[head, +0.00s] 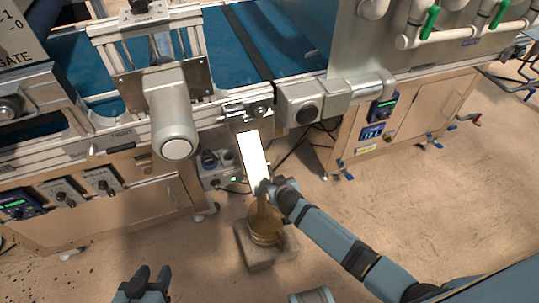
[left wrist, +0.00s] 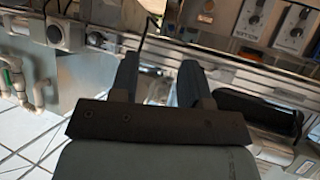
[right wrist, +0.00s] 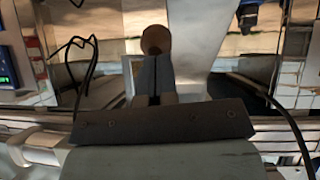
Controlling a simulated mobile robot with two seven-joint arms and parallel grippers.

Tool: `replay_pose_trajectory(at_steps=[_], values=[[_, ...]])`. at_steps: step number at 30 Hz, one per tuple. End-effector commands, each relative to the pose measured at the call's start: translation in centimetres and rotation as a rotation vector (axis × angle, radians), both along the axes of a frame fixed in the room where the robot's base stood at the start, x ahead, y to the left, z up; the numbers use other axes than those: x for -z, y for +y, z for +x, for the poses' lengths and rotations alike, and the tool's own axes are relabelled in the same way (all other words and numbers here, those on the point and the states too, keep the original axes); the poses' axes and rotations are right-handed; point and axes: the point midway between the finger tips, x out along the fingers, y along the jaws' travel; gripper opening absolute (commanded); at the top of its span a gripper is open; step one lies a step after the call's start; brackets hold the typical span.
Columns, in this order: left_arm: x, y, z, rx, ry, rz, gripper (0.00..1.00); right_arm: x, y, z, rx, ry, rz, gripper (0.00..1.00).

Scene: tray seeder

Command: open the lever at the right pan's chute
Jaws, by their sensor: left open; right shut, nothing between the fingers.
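A bright pale chute (head: 252,152) slopes down from the machine's edge to a brown round container (head: 265,230) on a grey block on the floor. My right gripper (head: 264,187) is at the chute's lower end, above the container. In the right wrist view my right gripper (right wrist: 154,62) is shut and empty. A round brown knob (right wrist: 155,39), perhaps the lever's, shows just past its fingertips; I cannot tell whether they touch. The grey chute (right wrist: 195,45) is beside it. The lever is not clear in the head view. My left gripper (head: 150,273) is open and empty at bottom left.
The long machine with its blue belt (head: 285,45) fills the back. A grey cylindrical motor (head: 174,120) sticks out at its front. Control boxes with dials (head: 65,193) line its left front, and a cable loop (right wrist: 88,55) hangs near my right gripper. The floor (head: 375,205) at right is clear.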

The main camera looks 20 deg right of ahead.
Motion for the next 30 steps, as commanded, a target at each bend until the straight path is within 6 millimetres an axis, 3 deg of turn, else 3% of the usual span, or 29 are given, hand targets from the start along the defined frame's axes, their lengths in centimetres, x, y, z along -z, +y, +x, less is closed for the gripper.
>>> replay_pose_trajectory(at_steps=[10,30], values=[[0.0,-0.5,0.0,0.008,-0.019,-0.02,0.43,1.8,0.0,-0.6,0.001,0.003,-0.001,0.0],[0.0,-0.2,0.0,0.005,-0.019,-0.018,0.43,2.0,0.0,-0.6,0.0,0.003,-0.001,0.0]])
